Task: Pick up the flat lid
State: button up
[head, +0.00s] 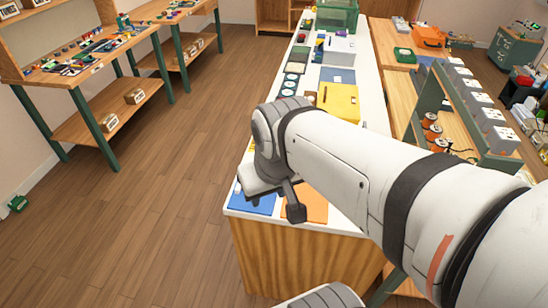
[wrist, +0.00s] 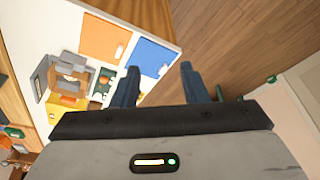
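My gripper (wrist: 160,68) is open, its two dark blue fingers well apart with nothing between them. In the head view my arm's end hangs over the near end of the white counter (head: 235,200). A flat orange panel (wrist: 103,38) and a flat blue panel (wrist: 153,56) lie side by side at the counter's corner, each with a small pale piece on it. They also show partly in the head view, orange (head: 315,208) and blue (head: 262,207), partly hidden by my arm. I cannot tell which thing is the flat lid.
A yellow box (head: 340,101), a flat grey-blue piece (head: 338,75) and a green crate (head: 337,16) stand farther along the counter. A shelf rack with grey boxes (head: 490,117) stands on the right. The wooden floor (head: 150,215) left of the counter is clear.

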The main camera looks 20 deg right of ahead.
jog(key=shift+s, duration=0.1)
jog(key=m+h+b, duration=0.2)
jog(key=m+b, duration=0.4)
jog(key=m, duration=0.1)
send_over(306, 199)
jog(key=w+a, duration=0.1)
jog(key=a, duration=0.5)
notch_tip(306, 199, down, 21)
jog(key=shift+d+f, duration=0.1)
jog(key=shift+d, duration=0.05)
jog(key=b+x, duration=0.2)
jog(key=x, duration=0.5)
jog(key=shift+f, duration=0.25)
jog(key=shift+w+f+b, duration=0.25)
jog(key=shift+f+b, duration=0.15)
jog(key=shift+f, duration=0.05)
jog(key=shift+c, duration=0.3)
jog(key=shift+r, duration=0.1)
grip_shut()
